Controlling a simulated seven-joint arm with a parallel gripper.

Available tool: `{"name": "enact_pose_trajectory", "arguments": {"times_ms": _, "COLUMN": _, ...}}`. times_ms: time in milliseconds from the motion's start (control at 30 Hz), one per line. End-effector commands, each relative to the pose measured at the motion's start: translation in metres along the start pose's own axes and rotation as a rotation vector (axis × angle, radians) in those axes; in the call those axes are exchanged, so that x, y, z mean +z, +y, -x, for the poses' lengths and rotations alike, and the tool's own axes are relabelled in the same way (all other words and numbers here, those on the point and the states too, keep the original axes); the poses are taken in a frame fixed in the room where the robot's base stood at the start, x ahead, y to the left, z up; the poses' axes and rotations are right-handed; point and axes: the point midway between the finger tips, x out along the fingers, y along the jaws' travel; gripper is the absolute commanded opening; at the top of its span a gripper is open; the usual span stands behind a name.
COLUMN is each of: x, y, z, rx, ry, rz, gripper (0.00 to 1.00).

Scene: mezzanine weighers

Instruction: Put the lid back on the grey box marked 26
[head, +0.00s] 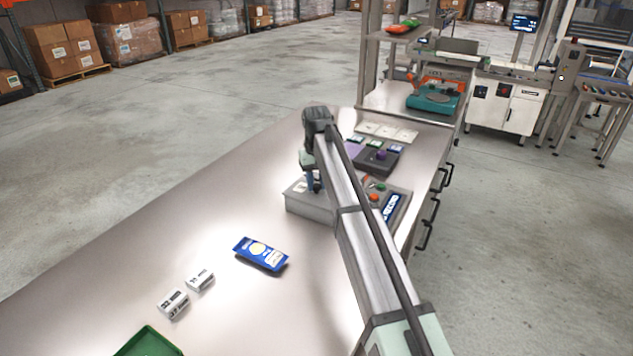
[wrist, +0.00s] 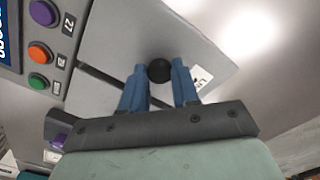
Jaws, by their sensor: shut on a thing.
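The grey box (head: 310,208) stands on the steel bench, just left of the scale with the blue display. My gripper (head: 313,187) reaches down over its top. In the wrist view, the blue fingers of my gripper (wrist: 160,78) are shut on the round black knob (wrist: 159,70) of a flat grey lid (wrist: 150,30). A white label (wrist: 201,82) shows partly behind the right finger; its marking is not readable. The lid is at or close above the box top; I cannot tell if it is seated. My arm and fingers hide part of the top.
The weighing scale (head: 398,208) with coloured buttons is close on the right. A blue packet (head: 261,254), two small white boxes (head: 173,303) and a green tray (head: 149,343) are nearer. The bench's left side is clear.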

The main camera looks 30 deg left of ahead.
Motion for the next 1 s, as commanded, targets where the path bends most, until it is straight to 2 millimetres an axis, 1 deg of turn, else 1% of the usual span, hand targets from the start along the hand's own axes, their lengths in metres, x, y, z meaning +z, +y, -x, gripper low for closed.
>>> {"name": "enact_pose_trajectory", "arguments": {"times_ms": 200, "x": 0.0000, "y": 0.0000, "z": 0.0001, "rx": 0.000, "ry": 0.000, "rz": 0.000, "gripper": 0.00}}
{"name": "enact_pose_trajectory", "arguments": {"times_ms": 233, "x": 0.0000, "y": 0.0000, "z": 0.0001, "rx": 0.000, "ry": 0.000, "rz": 0.000, "gripper": 0.33}}
{"name": "enact_pose_trajectory", "arguments": {"times_ms": 500, "x": 0.0000, "y": 0.0000, "z": 0.0001, "rx": 0.000, "ry": 0.000, "rz": 0.000, "gripper": 0.59}}
{"name": "enact_pose_trajectory", "arguments": {"times_ms": 667, "x": 0.0000, "y": 0.0000, "z": 0.0001, "rx": 0.000, "ry": 0.000, "rz": 0.000, "gripper": 0.60}}
{"name": "enact_pose_trajectory", "arguments": {"times_ms": 767, "x": 0.0000, "y": 0.0000, "z": 0.0000, "rx": 0.000, "ry": 0.000, "rz": 0.000, "gripper": 0.67}}
{"name": "enact_pose_trajectory", "arguments": {"times_ms": 933, "x": 0.0000, "y": 0.0000, "z": 0.0000, "rx": 0.000, "ry": 0.000, "rz": 0.000, "gripper": 0.84}}
{"name": "enact_pose_trajectory", "arguments": {"times_ms": 1000, "x": 0.0000, "y": 0.0000, "z": 0.0000, "rx": 0.000, "ry": 0.000, "rz": 0.000, "gripper": 0.85}}
